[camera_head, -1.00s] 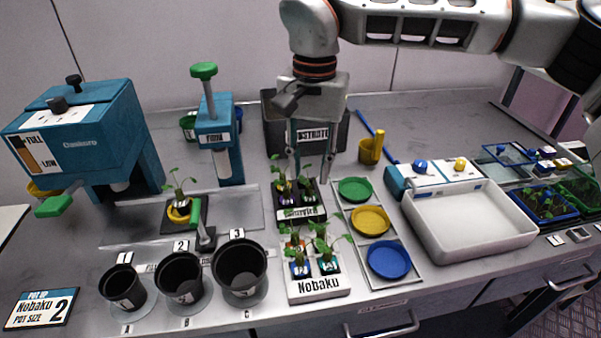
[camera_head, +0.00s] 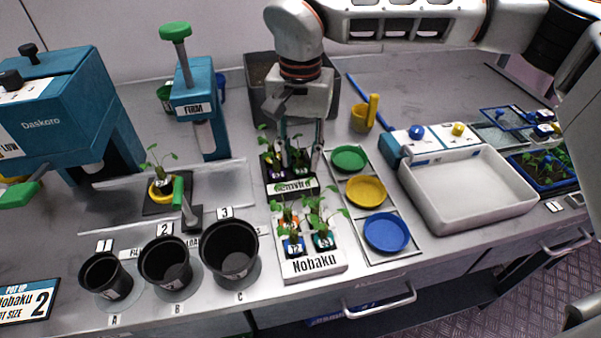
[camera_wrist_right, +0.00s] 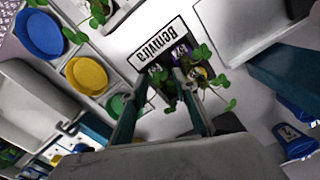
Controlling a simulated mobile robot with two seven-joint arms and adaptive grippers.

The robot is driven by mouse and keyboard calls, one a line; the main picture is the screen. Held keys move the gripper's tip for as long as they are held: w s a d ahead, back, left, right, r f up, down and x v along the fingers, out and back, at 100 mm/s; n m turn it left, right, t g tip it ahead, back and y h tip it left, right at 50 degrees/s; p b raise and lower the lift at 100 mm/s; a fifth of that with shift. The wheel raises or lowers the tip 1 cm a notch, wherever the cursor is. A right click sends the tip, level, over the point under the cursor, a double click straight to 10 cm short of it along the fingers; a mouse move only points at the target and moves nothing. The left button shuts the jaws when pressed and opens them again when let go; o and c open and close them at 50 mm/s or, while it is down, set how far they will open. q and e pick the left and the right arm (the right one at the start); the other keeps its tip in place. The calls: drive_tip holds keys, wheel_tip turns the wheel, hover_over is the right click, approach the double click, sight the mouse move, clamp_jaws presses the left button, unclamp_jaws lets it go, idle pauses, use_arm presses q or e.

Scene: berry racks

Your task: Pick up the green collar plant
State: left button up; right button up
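My right gripper (camera_head: 301,152) reaches down over the rear black seedling tray (camera_head: 290,186), labelled Bemvira. Its fingers are apart, with leaves between them in the right wrist view (camera_wrist_right: 163,88). A purple-collared seedling (camera_wrist_right: 180,50) sits beside the fingers. A green collar (camera_head: 301,172) seems to show low between the fingers in the head view, but leaves and fingers partly hide it. My left gripper is not in view.
Green (camera_head: 349,158), yellow (camera_head: 366,190) and blue (camera_head: 386,231) dishes stand just right of the trays. Black pots (camera_head: 230,252) stand front left. A dark bin (camera_head: 262,75) is behind the gripper. A large white tub (camera_head: 470,188) is at the right.

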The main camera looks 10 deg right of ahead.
clamp_jaws()
drive_tip(key=shift+r, duration=0.1)
